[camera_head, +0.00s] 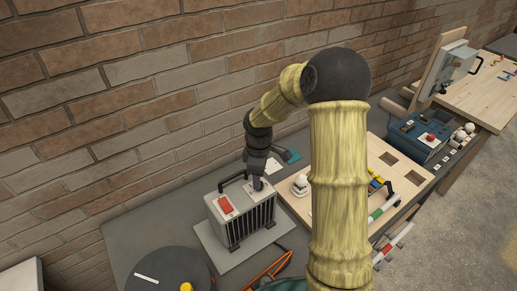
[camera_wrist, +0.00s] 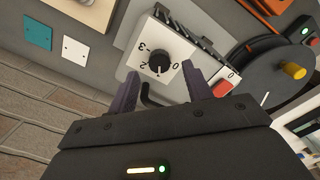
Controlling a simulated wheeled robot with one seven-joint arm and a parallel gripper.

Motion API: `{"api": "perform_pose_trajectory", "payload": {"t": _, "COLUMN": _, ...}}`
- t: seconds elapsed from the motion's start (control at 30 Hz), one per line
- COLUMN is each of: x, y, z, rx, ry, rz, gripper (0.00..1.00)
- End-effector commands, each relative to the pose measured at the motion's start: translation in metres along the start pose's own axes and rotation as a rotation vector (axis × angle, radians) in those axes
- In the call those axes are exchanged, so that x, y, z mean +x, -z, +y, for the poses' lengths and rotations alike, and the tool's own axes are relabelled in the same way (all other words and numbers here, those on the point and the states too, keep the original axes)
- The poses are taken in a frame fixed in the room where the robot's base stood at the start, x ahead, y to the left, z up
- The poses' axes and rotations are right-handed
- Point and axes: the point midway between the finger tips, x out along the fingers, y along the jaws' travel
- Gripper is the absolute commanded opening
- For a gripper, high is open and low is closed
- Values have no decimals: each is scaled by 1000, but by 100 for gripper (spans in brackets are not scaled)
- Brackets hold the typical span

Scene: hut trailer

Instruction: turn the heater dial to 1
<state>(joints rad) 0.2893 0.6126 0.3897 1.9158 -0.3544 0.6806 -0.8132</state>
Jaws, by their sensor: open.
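The heater (camera_head: 240,220) is a light grey box with dark fins, standing on a grey plate. Its black round dial (camera_wrist: 160,62) sits on a white panel in the wrist view, with 0, 2 and 3 readable around it. I cannot read a 1, and the dial's exact setting is too small to tell. A red switch (camera_head: 226,206) is beside the dial panel; it also shows in the wrist view (camera_wrist: 223,88). My gripper (camera_head: 257,184) is over the heater top. In the wrist view its fingers (camera_wrist: 160,84) are open, apart and empty, with the dial just beyond their tips.
A black handle (camera_wrist: 150,97) rises from the heater between my fingers. A wooden board (camera_head: 296,204) with a white knob lies close right of the heater. A dark round reel (camera_head: 165,272) is at the front left. The brick wall (camera_head: 130,110) stands behind.

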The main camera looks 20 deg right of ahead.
Motion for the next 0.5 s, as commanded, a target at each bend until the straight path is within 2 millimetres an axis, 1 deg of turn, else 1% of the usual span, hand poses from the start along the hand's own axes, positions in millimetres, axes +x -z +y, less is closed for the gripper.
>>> {"api": "perform_pose_trajectory", "payload": {"t": 0.1, "x": -24, "y": 0, "z": 1, "rx": 1, "ry": -6, "rz": 2, "gripper": 50}}
{"api": "perform_pose_trajectory", "payload": {"t": 0.5, "x": -104, "y": 0, "z": 1, "rx": -1, "ry": -6, "rz": 1, "gripper": 50}}
